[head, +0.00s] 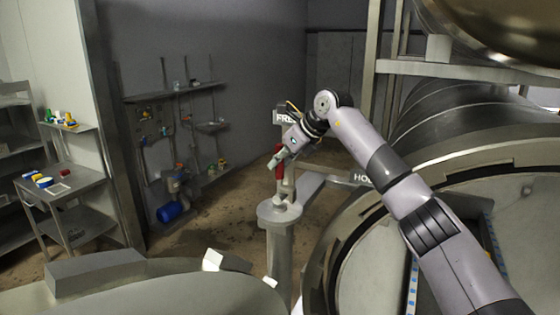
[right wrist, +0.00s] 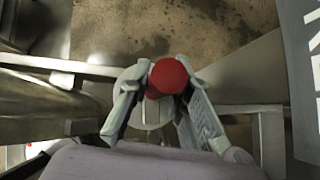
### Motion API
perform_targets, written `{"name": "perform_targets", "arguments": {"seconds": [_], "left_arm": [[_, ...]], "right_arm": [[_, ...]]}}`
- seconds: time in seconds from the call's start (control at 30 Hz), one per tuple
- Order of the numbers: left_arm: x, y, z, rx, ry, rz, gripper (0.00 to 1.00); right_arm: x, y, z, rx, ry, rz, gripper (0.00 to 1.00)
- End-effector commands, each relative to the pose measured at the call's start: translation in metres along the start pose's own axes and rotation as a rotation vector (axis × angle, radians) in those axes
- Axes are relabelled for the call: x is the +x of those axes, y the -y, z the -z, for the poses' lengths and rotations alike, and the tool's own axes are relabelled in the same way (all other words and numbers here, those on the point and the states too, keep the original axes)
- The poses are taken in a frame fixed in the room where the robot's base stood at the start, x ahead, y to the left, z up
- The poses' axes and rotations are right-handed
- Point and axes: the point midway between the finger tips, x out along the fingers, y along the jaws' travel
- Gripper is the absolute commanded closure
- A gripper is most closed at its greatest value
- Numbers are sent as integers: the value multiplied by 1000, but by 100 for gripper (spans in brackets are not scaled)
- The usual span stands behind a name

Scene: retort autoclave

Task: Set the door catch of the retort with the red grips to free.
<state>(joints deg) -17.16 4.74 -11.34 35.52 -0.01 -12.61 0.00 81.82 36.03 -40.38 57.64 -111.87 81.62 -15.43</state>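The red grip (head: 279,161) of the door catch stands on a lever above a grey post (head: 280,235) in the head view. The lever looks about upright. A "FREE" plate (head: 283,117) is just above it in the picture, and a plate starting "HO" (head: 362,178), partly covered by my arm, is to its right. My right gripper (head: 279,158) is at the red grip. In the right wrist view, the round red top (right wrist: 167,77) sits between the two fingers of my right gripper (right wrist: 162,85), which appear closed against both its sides. My left gripper is out of view.
The retort's round door opening (head: 345,250) is at the right, behind my right arm. A grey metal frame (head: 450,69) stands above it. A shelf rack (head: 75,190) and a wall board with fittings (head: 180,130) are at the left. Open floor lies between.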

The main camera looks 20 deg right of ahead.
Motion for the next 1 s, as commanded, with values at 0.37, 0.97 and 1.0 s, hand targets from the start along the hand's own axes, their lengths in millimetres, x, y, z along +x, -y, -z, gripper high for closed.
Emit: {"name": "perform_targets", "arguments": {"seconds": [0.37, 0.97, 1.0], "left_arm": [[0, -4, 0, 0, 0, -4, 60], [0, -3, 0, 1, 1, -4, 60], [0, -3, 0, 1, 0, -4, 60]], "right_arm": [[0, 0, 0, 0, 2, -1, 60], [-59, 1, -1, -2, 6, 2, 60], [-68, 1, -1, -2, 5, 3, 60]]}}
